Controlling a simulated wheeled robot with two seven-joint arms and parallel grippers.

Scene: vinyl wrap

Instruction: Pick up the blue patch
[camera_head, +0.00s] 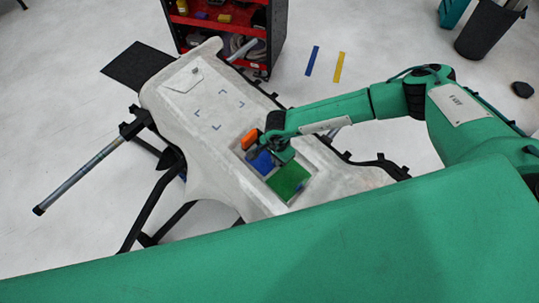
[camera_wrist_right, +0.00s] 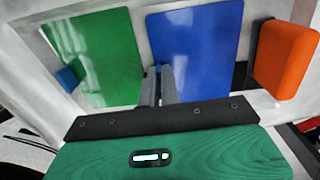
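The blue patch (camera_head: 262,163) is a flat rectangle in the pale recess of the large light-coloured panel. It also shows in the right wrist view (camera_wrist_right: 204,48). The green patch (camera_head: 288,181) lies beside it in the recess and in the right wrist view (camera_wrist_right: 98,52). My right gripper (camera_head: 277,151) is at the blue patch, partly covering it. In the right wrist view its narrow fingers (camera_wrist_right: 159,82) are close together, overlapping the blue patch's lower left edge. Whether they hold that edge is unclear. My left gripper is not in view.
An orange block with a dark side (camera_head: 249,139) stands at the recess's left end, close to the blue patch. A small blue object (camera_wrist_right: 67,77) sits beside the green patch. The panel (camera_head: 180,130) rests on a black frame. A red-shelved cart (camera_head: 225,25) stands behind.

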